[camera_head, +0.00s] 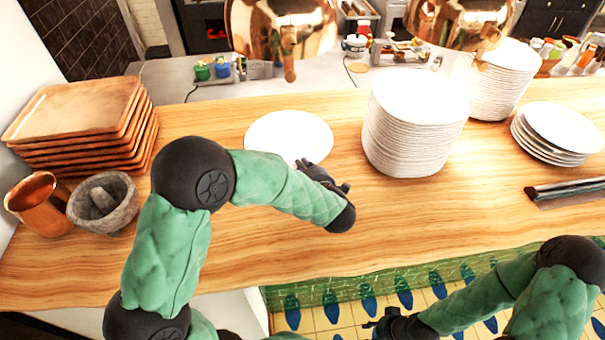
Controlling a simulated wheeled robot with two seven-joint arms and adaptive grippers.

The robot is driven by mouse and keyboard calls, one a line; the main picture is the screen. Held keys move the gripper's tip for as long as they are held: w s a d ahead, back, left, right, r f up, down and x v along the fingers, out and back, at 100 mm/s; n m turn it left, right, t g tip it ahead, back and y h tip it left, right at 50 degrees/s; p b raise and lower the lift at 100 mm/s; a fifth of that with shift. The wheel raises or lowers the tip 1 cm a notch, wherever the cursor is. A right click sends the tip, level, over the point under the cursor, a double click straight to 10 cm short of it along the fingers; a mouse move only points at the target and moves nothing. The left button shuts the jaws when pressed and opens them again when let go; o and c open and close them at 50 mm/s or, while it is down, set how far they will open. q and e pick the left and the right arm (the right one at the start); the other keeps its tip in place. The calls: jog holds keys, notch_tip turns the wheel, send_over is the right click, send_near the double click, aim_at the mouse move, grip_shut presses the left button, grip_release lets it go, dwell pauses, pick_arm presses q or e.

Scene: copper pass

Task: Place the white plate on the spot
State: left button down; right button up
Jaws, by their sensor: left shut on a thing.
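A round white plate (287,132) is over the wooden counter, left of a tall stack of white plates. My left gripper (312,168) is at the plate's near right edge and is shut on it. The forearm hides part of the near rim. I cannot tell whether the plate rests on the wood or is held just above it. No marked spot shows on the counter. My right gripper (382,324) is low in the picture, in front of the counter and away from the plates; its fingers are too small and dark to read.
The tall plate stack (415,125) stands close right of the plate. Another stack (494,82) and a low stack (556,132) are farther right. Wooden trays (80,125), a copper cup (40,203) and a stone mortar (103,203) stand left. Copper lamps (282,25) hang above. The counter's front middle is clear.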

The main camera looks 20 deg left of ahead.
pick_arm(q)
jog(key=shift+f+b, duration=0.45)
jog(key=shift+f, duration=1.3)
jog(key=shift+r, duration=0.1)
jog(key=c, duration=1.8)
grip_release()
jog(key=shift+f, duration=0.35)
jog(key=shift+o, duration=0.7)
jog(key=shift+r, duration=0.1)
